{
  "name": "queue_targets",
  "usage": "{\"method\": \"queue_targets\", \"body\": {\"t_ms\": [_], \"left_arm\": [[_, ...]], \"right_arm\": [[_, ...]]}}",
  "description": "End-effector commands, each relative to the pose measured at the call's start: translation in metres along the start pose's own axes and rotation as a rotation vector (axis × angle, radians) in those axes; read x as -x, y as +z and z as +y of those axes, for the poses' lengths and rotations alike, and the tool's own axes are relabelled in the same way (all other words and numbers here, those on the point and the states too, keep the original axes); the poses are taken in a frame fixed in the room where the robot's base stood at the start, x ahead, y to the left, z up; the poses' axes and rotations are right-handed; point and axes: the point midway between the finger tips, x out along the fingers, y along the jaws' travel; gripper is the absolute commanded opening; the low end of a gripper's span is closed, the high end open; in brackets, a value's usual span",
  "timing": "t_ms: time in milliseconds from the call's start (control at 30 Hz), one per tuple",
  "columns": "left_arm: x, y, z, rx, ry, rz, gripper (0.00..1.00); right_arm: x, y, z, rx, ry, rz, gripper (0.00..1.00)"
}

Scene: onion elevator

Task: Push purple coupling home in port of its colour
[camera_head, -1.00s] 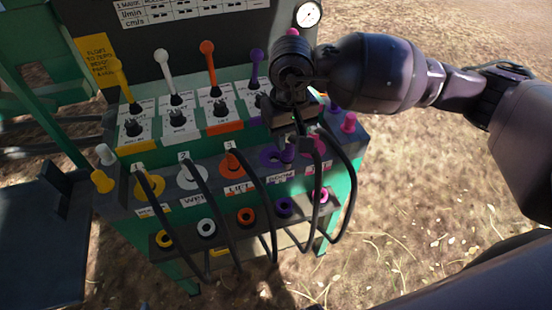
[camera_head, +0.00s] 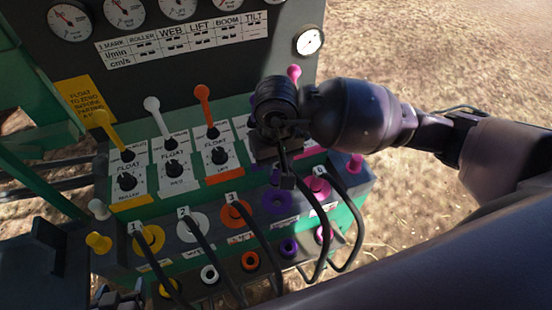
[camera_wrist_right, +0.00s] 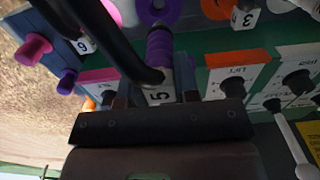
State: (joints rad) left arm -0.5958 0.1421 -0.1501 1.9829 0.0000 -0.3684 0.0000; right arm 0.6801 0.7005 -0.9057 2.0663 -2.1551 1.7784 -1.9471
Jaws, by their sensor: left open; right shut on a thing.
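The purple coupling (camera_wrist_right: 160,48), on the hose with tag 5 (camera_wrist_right: 160,96), is held in my right gripper (camera_wrist_right: 155,100). In the head view my right gripper (camera_head: 285,162) is above the purple port (camera_head: 277,201) and hides most of the coupling. In the right wrist view the coupling's nose points at the purple port ring (camera_wrist_right: 148,14) and overlaps its edge; I cannot tell whether they touch. Part of my left gripper (camera_head: 121,298) shows at the bottom left edge of the head view, open and away from the ports.
Yellow (camera_head: 148,239), white (camera_head: 193,226), orange (camera_head: 236,214) and pink (camera_head: 318,187) ports line the same ledge, with black hoses hanging down in front. Levers (camera_head: 204,103) stand behind. A pink plug (camera_head: 355,164) sits at the right end. Open ground lies right.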

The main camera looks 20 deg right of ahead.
Motion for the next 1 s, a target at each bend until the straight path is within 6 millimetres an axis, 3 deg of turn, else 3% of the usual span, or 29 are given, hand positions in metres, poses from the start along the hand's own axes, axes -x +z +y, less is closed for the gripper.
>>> {"method": "queue_targets", "body": {"t_ms": [367, 767, 1000], "left_arm": [[0.003, 0.01, 0.0, 0.002, -0.002, -0.013, 0.76], [-0.005, 0.013, 0.001, 0.0, 0.0, -0.004, 0.76], [-0.013, 0.03, 0.003, 0.0, 0.002, -0.015, 0.76]], "right_arm": [[-0.011, -0.001, 0.002, -0.012, 0.0, -0.001, 0.0], [-0.043, -0.001, 0.002, -0.012, -0.001, -0.002, 0.0], [-0.058, -0.002, 0.003, -0.01, 0.001, 0.0, 0.0]]}}
